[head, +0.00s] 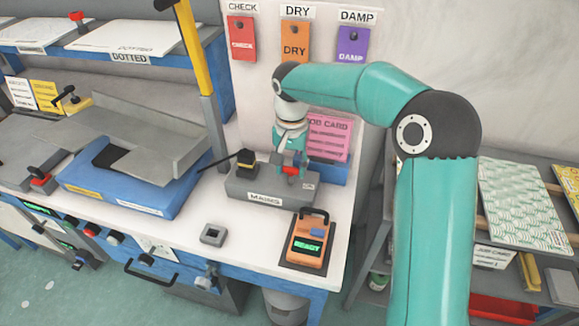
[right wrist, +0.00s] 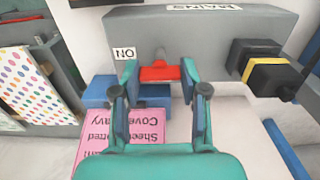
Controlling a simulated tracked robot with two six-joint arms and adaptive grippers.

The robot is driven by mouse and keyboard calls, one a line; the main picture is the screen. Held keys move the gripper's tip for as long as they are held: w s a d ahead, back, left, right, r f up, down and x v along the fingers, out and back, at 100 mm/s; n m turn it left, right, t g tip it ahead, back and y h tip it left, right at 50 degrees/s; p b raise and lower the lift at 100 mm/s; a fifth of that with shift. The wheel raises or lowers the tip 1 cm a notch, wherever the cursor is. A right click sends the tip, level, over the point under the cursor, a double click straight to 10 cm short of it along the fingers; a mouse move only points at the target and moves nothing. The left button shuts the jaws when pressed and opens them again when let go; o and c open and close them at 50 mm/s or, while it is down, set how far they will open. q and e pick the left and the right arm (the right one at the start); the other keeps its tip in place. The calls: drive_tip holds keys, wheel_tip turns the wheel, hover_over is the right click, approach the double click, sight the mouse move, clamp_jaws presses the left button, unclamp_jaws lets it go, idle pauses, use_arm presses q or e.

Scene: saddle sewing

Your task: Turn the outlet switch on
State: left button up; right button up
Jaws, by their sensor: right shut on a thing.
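The grey outlet box labelled MAINS (head: 245,190) sits on the white bench; its side also shows in the right wrist view (right wrist: 210,35). Its red switch (right wrist: 160,72) is between my right gripper's fingers (right wrist: 159,78), beside a small ON label (right wrist: 124,54). In the head view my right gripper (head: 290,165) reaches down onto the right part of the box, at the red switch. It is shut on the switch. I cannot tell which way the switch is set. My left gripper is not in view.
A black plug with a yellow band (head: 246,160) stands on the box's left part. A pink job card (head: 330,137) is behind the gripper. An orange device reading REACT (head: 307,243) and a grey square piece (head: 213,234) lie in front. A blue-based machine (head: 125,190) stands left.

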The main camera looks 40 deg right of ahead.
sight(291, 167)
idle(0.4)
drive_tip(key=o, duration=1.1)
drive_tip(key=shift+o, duration=0.2)
drive_tip(key=shift+r, duration=0.15)
wheel_tip(291, 167, up, 12)
drive_tip(key=shift+f, duration=0.2)
